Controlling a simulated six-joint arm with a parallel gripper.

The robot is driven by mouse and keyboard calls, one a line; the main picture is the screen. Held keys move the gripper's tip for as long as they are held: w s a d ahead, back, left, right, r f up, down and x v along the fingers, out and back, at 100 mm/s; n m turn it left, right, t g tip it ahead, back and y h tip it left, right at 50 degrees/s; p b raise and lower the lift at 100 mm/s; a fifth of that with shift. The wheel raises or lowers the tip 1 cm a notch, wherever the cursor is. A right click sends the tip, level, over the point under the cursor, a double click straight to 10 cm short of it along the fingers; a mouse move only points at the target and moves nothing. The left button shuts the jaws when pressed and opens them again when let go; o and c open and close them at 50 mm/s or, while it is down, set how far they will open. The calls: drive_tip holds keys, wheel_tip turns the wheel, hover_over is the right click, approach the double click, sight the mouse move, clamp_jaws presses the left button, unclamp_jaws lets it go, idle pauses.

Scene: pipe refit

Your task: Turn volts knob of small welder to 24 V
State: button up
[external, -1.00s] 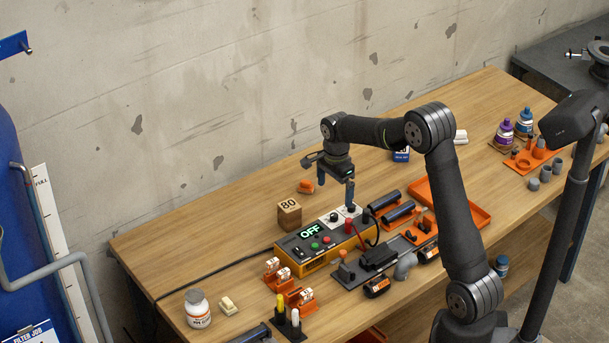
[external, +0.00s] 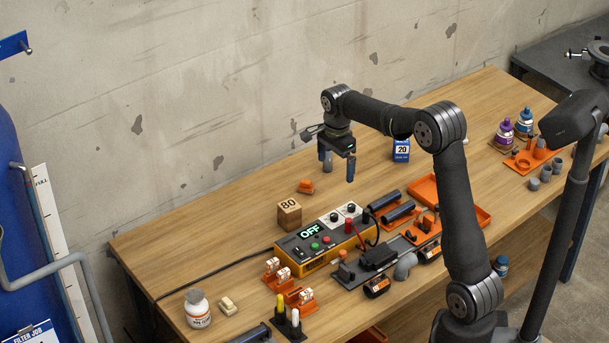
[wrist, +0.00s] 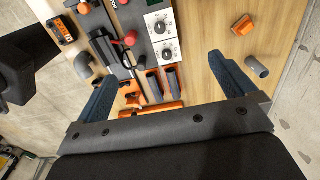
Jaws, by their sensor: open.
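The small welder (external: 326,247) is a yellow and dark box on the bench with a lit display reading OFF. Two black knobs on white dial plates sit at its right end: one nearer the display (external: 334,216) and one farther right (external: 351,209). Both knobs show in the wrist view, upper (wrist: 160,27) and lower (wrist: 167,54); their labels are too small to tell which is volts or where each points. My gripper (external: 339,173) is open and empty, above and behind the knobs, clear of the welder. Its blue fingers (wrist: 162,68) stand wide apart in the wrist view.
A wooden block marked 80 (external: 289,214) stands behind the welder. An orange piece (external: 305,186) lies behind that. Dark cylinders (external: 398,213) and an orange tray (external: 470,213) are to the right. A blue box marked 20 (external: 401,150) stands farther back.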

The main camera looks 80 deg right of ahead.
drive_tip(key=shift+r, duration=0.65)
